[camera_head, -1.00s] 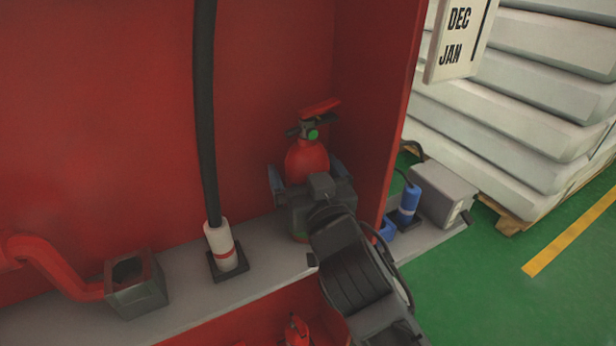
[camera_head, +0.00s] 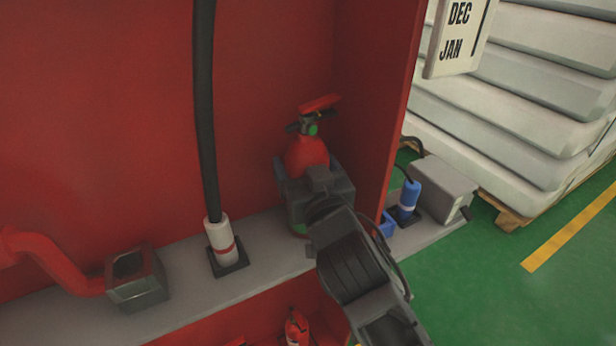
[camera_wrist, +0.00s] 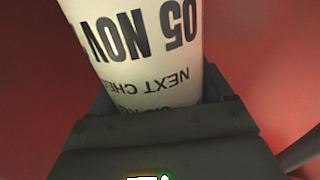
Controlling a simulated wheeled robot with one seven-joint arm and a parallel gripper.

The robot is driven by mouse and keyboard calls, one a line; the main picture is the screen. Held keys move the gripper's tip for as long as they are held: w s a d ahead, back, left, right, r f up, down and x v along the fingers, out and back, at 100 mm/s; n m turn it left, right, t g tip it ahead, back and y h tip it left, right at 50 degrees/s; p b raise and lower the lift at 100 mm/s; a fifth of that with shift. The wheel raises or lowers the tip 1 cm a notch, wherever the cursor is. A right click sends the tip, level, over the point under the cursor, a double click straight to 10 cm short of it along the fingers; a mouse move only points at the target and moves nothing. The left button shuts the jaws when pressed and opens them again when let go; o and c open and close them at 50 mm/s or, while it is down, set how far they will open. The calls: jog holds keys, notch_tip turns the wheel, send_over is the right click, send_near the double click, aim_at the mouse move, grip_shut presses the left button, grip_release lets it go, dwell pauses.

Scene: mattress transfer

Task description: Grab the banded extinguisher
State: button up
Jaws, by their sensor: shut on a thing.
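A red extinguisher (camera_head: 306,153) with a red lever top and a green round gauge stands upright on the grey shelf, inside the red cabinet near its right wall. My gripper (camera_head: 297,177) is shut on its body from the front and hides most of the lower part. In the wrist view, a pale label (camera_wrist: 140,45) with "05 NOV" and "NEXT CHE…" fills the space between the jaws (camera_wrist: 158,105). A green strip shows at the extinguisher's foot.
A grey open box (camera_head: 138,278) is further left. A blue cylinder (camera_head: 408,198) is beyond the right wall (camera_head: 385,120). A smaller red extinguisher (camera_head: 297,328) is below.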

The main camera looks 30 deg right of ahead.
jog(key=c, duration=0.5)
jog(key=shift+r, duration=0.15)
jog(key=shift+c, duration=0.4)
jog(key=shift+r, duration=0.1)
